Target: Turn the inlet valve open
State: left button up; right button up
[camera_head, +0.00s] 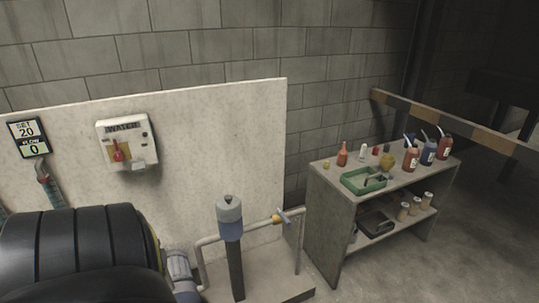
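A small valve (281,217) with a yellow body and a bluish part sits on a thin pale pipe (240,233), low in the middle of the head view. It is too small to tell how its handle is set. The pipe passes by a grey capped post (230,222) and bends down at both ends. A white box labelled WATER (126,143) with a red handle (117,151) is fixed to the pale panel. Neither of my grippers shows in the head view.
A large black ribbed cylinder (80,252) fills the lower left. A display (29,138) reads SET 20, FLOW 0. A grey shelf (333,222) with bottles and a green tray (350,184) stands right of the valve. A striped barrier (440,119) is behind it. Floor at lower right is clear.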

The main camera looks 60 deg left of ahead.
aim_at(284, 217)
jog(key=u, duration=1.4)
